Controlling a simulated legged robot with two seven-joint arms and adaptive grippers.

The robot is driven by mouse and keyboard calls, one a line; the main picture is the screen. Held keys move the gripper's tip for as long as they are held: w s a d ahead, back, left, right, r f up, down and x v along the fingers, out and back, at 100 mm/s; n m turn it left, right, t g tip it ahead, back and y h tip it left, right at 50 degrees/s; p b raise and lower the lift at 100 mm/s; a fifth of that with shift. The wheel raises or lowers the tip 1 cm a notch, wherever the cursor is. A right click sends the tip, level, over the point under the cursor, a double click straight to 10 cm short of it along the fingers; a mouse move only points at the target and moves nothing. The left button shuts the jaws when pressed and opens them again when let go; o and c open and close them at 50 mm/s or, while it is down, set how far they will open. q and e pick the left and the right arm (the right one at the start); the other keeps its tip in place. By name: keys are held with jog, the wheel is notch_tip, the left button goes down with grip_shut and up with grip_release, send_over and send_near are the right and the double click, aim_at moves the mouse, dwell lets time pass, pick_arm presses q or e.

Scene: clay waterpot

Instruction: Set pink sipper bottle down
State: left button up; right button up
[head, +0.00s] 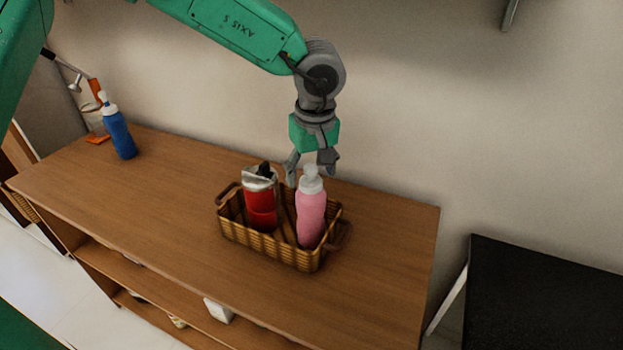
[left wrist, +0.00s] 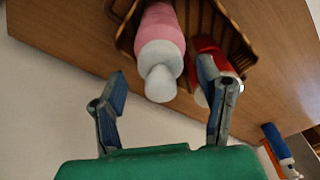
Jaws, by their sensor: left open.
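The pink sipper bottle (head: 311,212) with a white cap stands in the right part of a wicker basket (head: 268,246) on the wooden table. It leans slightly. My left gripper (head: 311,170) is open just behind and above the bottle's cap. In the left wrist view the pink bottle (left wrist: 160,48) has its white cap pointing toward the space between the spread fingers (left wrist: 163,95), and no finger visibly grips it. The basket (left wrist: 225,25) shows around the bottle there. My right gripper is not in view.
A red bottle (head: 261,200) stands in the basket's left part. A blue bottle (head: 118,132) and an orange-based lamp (head: 97,95) are at the table's far left. The wall is close behind my gripper. The wooden table (head: 170,190) is clear left of the basket. A black surface (head: 545,295) is at right.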

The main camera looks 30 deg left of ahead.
pick_arm(q)
jog(key=r, duration=0.5)
jog(key=shift+s+d, duration=0.25)
